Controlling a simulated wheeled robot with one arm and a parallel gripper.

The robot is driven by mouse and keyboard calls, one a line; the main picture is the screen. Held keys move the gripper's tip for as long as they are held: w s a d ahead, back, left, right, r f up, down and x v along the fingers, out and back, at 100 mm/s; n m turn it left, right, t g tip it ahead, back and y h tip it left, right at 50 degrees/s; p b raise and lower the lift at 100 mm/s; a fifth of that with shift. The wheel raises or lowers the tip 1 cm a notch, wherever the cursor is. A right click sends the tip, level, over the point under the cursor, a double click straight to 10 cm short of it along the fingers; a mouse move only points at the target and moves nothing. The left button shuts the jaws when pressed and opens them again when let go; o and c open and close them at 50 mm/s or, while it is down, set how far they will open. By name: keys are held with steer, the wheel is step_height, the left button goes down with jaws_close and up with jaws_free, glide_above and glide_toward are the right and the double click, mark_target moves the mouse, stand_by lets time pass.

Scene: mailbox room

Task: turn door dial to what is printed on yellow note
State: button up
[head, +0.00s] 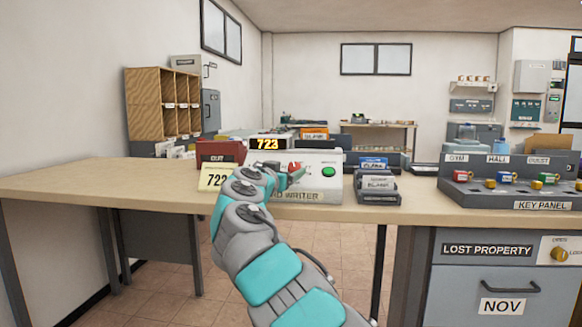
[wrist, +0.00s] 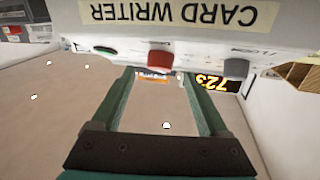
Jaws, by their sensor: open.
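The card writer (head: 312,190) is a pale box on the table. Its amber display (head: 268,144) reads 723; this also shows upside down in the wrist view (wrist: 213,82). A red knob (wrist: 160,61) and a grey knob (wrist: 235,68) stand on its front; small labels beside them are hard to read, so I cannot tell surely which is the door dial. The yellow note (head: 213,177) starts with 72; its last digit is partly covered by my arm. My gripper (wrist: 161,75) is open, fingers pointing at the card writer, with the red knob ahead between them, apparently untouched.
A green button (head: 329,172) is on the card writer. A dark red box (head: 220,151) sits behind the note. Grey card trays (head: 376,188) stand to the right, then the key panel (head: 510,190). The table's left part (head: 90,180) is clear.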

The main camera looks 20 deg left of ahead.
mark_target(295, 169)
steer(key=shift+w+p, duration=0.45)
steer(key=shift+w, duration=0.9)
steer(key=shift+c, duration=0.3)
jaws_close()
